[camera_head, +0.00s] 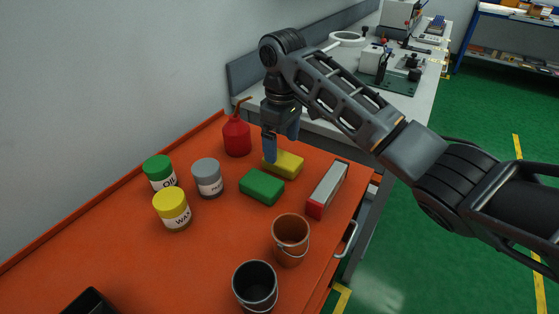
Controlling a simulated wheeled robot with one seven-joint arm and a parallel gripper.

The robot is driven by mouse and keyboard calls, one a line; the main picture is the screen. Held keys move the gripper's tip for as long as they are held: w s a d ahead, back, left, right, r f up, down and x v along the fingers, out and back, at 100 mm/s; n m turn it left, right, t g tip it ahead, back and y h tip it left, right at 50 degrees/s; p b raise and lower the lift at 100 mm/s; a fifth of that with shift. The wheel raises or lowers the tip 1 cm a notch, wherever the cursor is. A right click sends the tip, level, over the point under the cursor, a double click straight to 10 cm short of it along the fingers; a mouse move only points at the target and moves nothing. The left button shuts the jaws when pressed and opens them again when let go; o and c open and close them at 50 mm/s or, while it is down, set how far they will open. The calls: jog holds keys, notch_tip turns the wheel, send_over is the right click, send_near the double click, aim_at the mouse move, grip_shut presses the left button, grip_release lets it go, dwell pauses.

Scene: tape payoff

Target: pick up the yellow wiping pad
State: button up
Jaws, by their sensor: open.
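The yellow wiping pad (285,165) lies flat on the orange bench top, near its back right part. My gripper (279,146) points down at the pad's left and upper side. I cannot tell from this view whether the fingers touch the pad. A part of the pad's left end is hidden by the near finger.
A green pad (262,187) lies just in front. A red oil can (236,137) stands left, a red and grey block (327,189) right. Jars (208,178) stand left; a copper bucket (290,239) and a dark bucket (255,286) stand in front.

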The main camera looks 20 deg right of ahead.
aim_at(283, 158)
jog(key=f, duration=0.3)
jog(key=f+p, duration=0.1)
jog(key=f, duration=0.1)
jog(key=shift+s, duration=0.3)
jog(key=c, duration=1)
jog(key=shift+r, duration=0.1)
